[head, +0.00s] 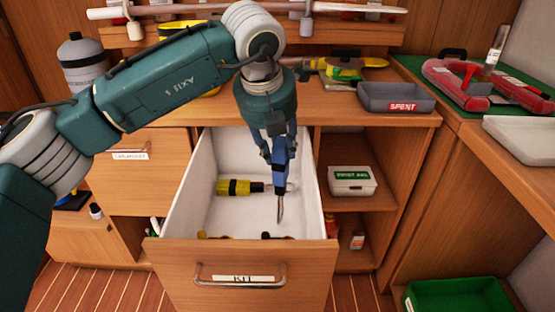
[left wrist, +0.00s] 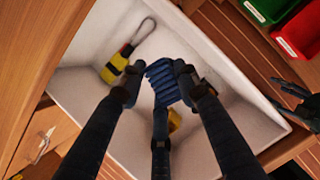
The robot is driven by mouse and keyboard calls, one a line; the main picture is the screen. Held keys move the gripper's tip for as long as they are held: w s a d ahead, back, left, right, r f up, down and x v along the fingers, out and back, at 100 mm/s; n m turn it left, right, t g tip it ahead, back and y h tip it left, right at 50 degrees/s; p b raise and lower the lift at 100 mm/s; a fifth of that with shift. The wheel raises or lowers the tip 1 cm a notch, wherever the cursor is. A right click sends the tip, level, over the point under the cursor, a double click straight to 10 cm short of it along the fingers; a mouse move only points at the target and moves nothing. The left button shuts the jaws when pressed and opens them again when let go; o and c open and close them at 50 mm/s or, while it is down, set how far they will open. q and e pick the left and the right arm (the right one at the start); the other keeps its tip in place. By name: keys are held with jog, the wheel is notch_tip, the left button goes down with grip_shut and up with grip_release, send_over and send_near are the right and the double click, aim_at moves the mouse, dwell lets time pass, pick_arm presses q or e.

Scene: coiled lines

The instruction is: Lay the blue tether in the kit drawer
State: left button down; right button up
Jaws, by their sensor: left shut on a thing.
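The blue tether (head: 281,172) hangs from my left gripper (head: 279,150), with a metal clip pointing down. In the left wrist view its coils (left wrist: 161,82) sit between the fingers of my left gripper (left wrist: 158,74), which is shut on them. The kit drawer (head: 180,205) is pulled out, with a white inside and a label on its front. The tether hangs over the drawer's opening; I cannot tell whether the clip touches the floor. My right gripper (left wrist: 290,100) shows only in the left wrist view, at the right edge, fingers spread.
A yellow and black tool (head: 238,187) lies in the drawer, with a loop at its end. Small items near the drawer's front are mostly hidden. A grey tray marked SPENT (head: 396,97) stands on the counter. A white box (head: 352,181) sits on the right shelf. A green bin (head: 460,296) is lower right.

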pick_arm(q)
jog(key=shift+w+f, duration=0.1)
jog(key=shift+f, duration=1.35)
pick_arm(e)
jog(key=shift+s+r, duration=0.1)
jog(key=shift+r, duration=0.3)
pick_arm(q)
jog(key=shift+f+b, duration=0.15)
jog(key=shift+b, duration=0.15)
jog(key=c, duration=1.3)
grip_release()
pick_arm(e)
jog(key=shift+f, duration=0.1)
pick_arm(q)
jog(key=shift+r, duration=0.3)
jog(key=shift+p+v, duration=0.8)
jog(key=shift+v, duration=5.1)
pick_arm(e)
jog(key=shift+x, duration=2)
